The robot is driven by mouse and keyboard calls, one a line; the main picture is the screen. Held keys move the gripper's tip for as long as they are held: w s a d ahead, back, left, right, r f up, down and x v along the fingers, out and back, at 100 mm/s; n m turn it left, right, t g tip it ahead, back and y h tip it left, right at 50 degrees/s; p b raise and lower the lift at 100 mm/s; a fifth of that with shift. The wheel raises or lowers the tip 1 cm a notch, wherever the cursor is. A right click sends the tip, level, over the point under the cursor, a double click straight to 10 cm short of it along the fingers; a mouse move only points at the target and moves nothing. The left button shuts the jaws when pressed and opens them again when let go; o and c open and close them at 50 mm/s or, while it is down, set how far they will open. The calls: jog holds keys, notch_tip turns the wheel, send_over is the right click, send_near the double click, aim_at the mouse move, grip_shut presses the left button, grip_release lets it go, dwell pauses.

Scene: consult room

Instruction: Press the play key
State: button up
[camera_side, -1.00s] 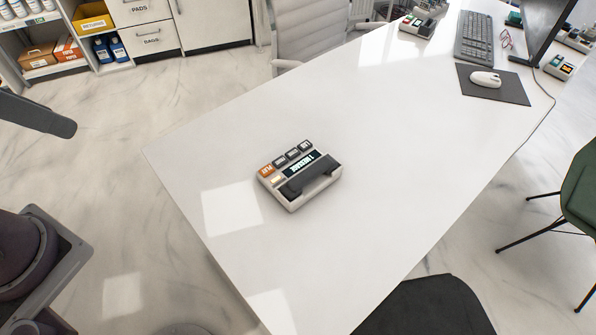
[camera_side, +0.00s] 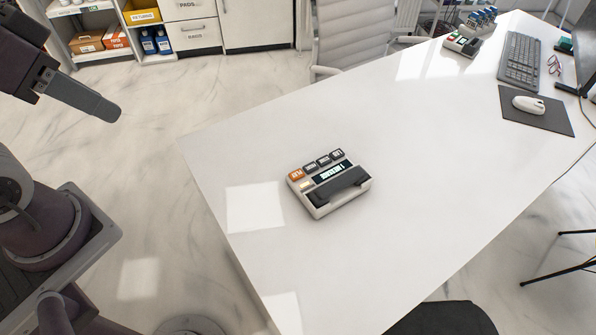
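The answering machine (camera_side: 330,186) lies on the white desk, a pale box with a dark handset-like bar along its front. Its orange key (camera_side: 296,175) at the left end of the top row looks like the play key; the lettering is small. Several dark keys (camera_side: 323,160) run to its right. A lit display (camera_side: 328,173) seems to read "1 MESSAGE". My gripper (camera_side: 98,105) is at the upper left, over the floor, well left of the desk and apart from the machine. One grey finger shows edge-on, so its opening is hidden.
The white desk (camera_side: 420,150) is clear around the machine. A keyboard (camera_side: 520,60), a mouse (camera_side: 529,104) on a dark mat (camera_side: 558,122) and small devices stand at the far right. A white chair (camera_side: 350,38) is behind the desk, a dark seat (camera_side: 440,318) in front.

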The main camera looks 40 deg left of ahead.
grip_shut()
jog(key=shift+w, duration=0.1)
dwell(1.4)
